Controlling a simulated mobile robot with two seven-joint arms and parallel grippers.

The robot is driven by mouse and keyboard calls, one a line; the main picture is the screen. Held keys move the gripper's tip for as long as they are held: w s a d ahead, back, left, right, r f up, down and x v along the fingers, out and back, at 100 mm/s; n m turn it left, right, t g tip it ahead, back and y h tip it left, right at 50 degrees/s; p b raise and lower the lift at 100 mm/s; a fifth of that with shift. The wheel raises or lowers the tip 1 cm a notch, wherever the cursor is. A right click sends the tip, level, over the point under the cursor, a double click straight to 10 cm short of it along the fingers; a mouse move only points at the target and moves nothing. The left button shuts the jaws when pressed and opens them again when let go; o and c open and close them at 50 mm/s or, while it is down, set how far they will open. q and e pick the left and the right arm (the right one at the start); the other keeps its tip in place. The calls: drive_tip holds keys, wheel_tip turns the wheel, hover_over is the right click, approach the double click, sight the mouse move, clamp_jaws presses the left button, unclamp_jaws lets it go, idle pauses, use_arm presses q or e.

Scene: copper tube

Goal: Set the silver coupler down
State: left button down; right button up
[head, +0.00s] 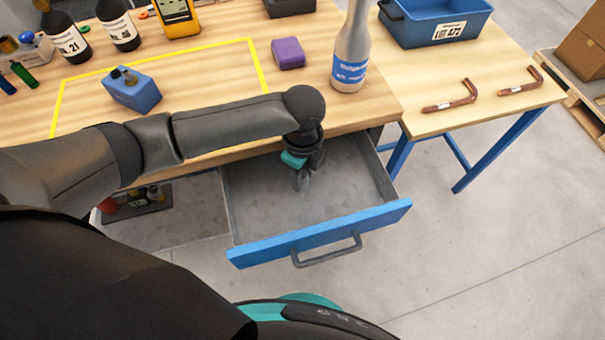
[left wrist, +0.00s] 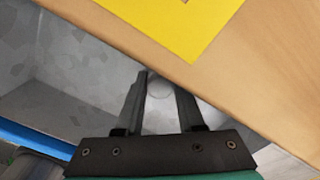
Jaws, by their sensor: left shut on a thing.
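The silver coupler (left wrist: 160,89) shows as a small pale grey round shape between the fingers in the left wrist view. My left gripper (head: 302,183) is shut on it and points down inside the open drawer (head: 350,207). The fingers (left wrist: 160,100) stand on either side of the coupler. In the head view the coupler is too small to make out clearly against the grey drawer. I cannot tell whether it touches the drawer floor. My right gripper is in neither view.
The wooden workbench (head: 215,65) overhangs the drawer's back. On it are a blue block (head: 135,96), a purple sponge (head: 288,53) and a tall bottle (head: 351,55). Copper tubes (head: 455,101) and a blue bin (head: 440,27) are on the side table. The drawer floor looks otherwise empty.

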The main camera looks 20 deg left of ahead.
sight(303, 174)
use_arm(q)
drive_tip(key=shift+f, duration=0.1)
drive_tip(key=c, duration=0.6)
unclamp_jaws()
drive_tip(key=shift+o, duration=0.4)
wheel_tip(303, 174, up, 11)
drive_tip(key=p, duration=0.3)
drive_tip(key=shift+p, duration=0.35)
drive_tip(key=shift+r, duration=0.65)
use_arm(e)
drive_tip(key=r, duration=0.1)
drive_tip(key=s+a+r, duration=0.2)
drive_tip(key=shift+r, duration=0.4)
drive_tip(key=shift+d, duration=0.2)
